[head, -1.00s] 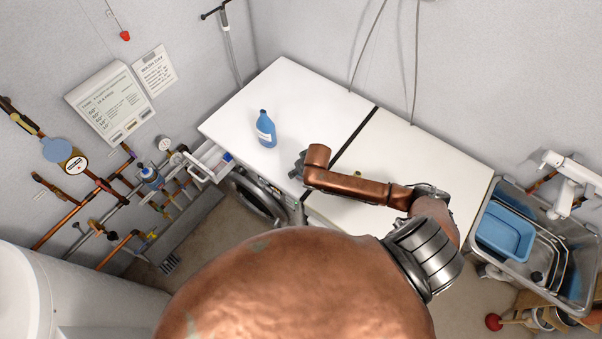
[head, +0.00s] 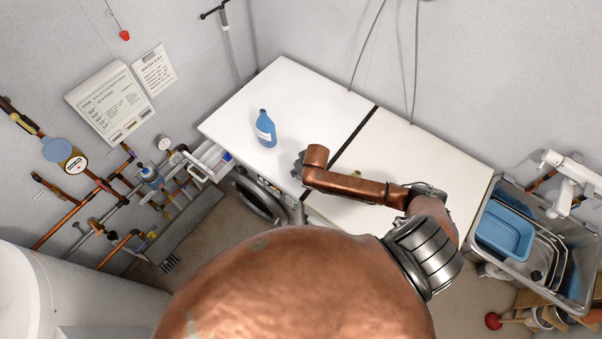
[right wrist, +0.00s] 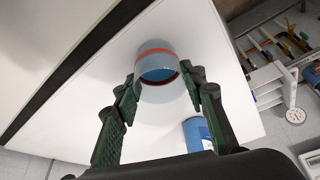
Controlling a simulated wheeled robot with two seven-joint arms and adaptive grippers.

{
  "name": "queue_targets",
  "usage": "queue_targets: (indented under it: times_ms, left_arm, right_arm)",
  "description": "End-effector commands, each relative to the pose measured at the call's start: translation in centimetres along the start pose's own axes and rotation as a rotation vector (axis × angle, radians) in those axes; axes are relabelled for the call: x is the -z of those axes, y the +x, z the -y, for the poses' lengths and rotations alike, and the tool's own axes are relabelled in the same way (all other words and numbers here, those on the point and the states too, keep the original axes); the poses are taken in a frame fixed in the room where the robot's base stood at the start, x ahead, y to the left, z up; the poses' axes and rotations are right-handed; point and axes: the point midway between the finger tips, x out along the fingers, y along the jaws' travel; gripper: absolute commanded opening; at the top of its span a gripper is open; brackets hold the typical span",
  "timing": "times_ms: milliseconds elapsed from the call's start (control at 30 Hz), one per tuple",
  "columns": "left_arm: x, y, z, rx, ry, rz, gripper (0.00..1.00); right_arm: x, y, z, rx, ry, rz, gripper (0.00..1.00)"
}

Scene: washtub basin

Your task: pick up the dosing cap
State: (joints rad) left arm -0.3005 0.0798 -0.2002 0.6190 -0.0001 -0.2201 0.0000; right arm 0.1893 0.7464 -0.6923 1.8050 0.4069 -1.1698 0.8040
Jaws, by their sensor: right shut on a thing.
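The dosing cap (right wrist: 156,66) is a small, translucent blue-grey cup with a red ring, seen in the right wrist view. It sits between the two green fingers of my right gripper (right wrist: 163,84), which is shut on it. White worktop shows behind the cap; I cannot tell whether it touches it. In the head view my right gripper (head: 299,166) is over the front edge of the left white top, and the cap cannot be made out there. My left gripper is not in view.
An open drawer (head: 209,160) juts out at the front left. A sink (head: 545,235) holding a blue tub (head: 505,232) is at the right.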

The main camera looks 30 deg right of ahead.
Motion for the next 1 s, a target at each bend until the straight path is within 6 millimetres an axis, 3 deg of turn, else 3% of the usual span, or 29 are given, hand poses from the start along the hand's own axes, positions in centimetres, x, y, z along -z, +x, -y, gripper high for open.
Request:
queue_targets:
  times_ms: [367, 467, 733, 1000]
  left_arm:
    - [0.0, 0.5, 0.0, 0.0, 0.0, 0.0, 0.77]
    - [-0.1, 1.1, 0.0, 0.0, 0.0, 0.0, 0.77]
    - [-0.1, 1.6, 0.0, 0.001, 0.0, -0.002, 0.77]
    - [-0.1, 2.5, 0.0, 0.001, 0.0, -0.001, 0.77]
  right_arm:
    - [0.6, -1.3, 0.0, 0.002, 0.0, -0.003, 0.24]
    - [1.4, -2.9, 0.1, 0.002, 0.0, -0.005, 0.24]
    - [0.2, -10.1, 3.9, 0.005, -0.001, -0.004, 0.24]
    - [-2.9, -13.9, 8.2, 0.005, 0.0, -0.001, 0.24]
